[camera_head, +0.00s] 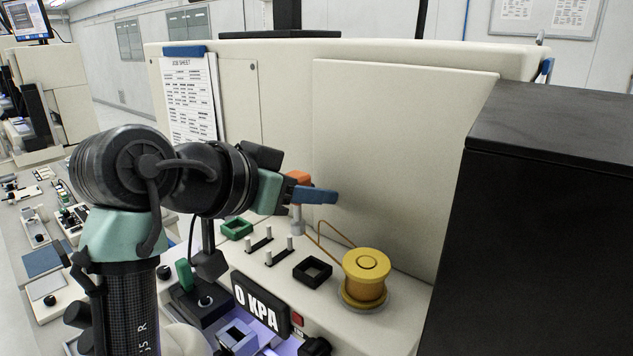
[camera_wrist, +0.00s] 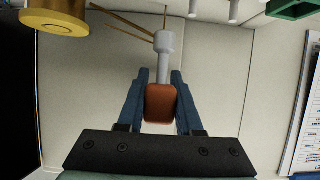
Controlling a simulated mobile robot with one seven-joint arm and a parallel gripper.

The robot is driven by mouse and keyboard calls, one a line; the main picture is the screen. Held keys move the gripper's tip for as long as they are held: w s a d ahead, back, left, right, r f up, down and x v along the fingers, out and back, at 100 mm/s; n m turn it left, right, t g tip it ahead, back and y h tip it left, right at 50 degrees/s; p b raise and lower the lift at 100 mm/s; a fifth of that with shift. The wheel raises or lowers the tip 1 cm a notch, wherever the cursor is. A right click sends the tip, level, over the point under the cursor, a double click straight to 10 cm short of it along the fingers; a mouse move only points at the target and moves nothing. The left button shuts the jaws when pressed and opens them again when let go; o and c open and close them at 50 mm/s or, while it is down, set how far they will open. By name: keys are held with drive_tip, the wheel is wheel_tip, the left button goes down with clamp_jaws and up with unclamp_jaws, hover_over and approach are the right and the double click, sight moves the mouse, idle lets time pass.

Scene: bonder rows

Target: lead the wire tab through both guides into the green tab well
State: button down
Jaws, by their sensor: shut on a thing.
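My gripper (camera_head: 318,196) has blue fingers shut on the wire tab's orange block (camera_head: 298,177), which also shows in the wrist view (camera_wrist: 160,103). A grey stem (camera_wrist: 165,52) runs out from the block. A copper-coloured wire (camera_head: 330,236) runs between the stem's end and a yellow spool (camera_head: 366,272), in the air. The green tab well (camera_head: 236,228) is a square frame on the bench, left of the held tab. Two guides, the first (camera_head: 259,245) and the second (camera_head: 281,254), are black bars with pale upright posts, between green well and black frame. The wire appears outside both guides.
A black square frame (camera_head: 312,271) lies between the guides and the spool. A pale machine panel (camera_head: 390,150) stands close behind my gripper. A black cabinet (camera_head: 540,220) fills the right.

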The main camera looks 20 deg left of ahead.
sight(296, 222)
drive_tip(key=shift+s+r, duration=0.3)
drive_tip(key=shift+s, duration=0.4)
drive_tip(key=shift+w+f+b, duration=0.25)
drive_tip(key=shift+f+b, duration=0.05)
drive_tip(key=shift+f, duration=0.4)
drive_tip(key=shift+s+f+b, duration=0.2)
drive_tip(key=shift+f+b, duration=0.6)
drive_tip(key=shift+f, duration=0.3)
drive_tip(key=shift+w+f+b, duration=0.15)
drive_tip(key=shift+f+b, duration=0.15)
drive_tip(key=shift+f, duration=0.25)
drive_tip(key=shift+r, duration=0.1)
drive_tip(key=shift+a, duration=0.15)
drive_tip(key=shift+w+a+p, duration=0.15)
drive_tip(key=shift+a+p, duration=0.2)
drive_tip(key=shift+a, duration=0.1)
drive_tip(key=shift+w+a, duration=0.15)
drive_tip(key=shift+a, duration=0.3)
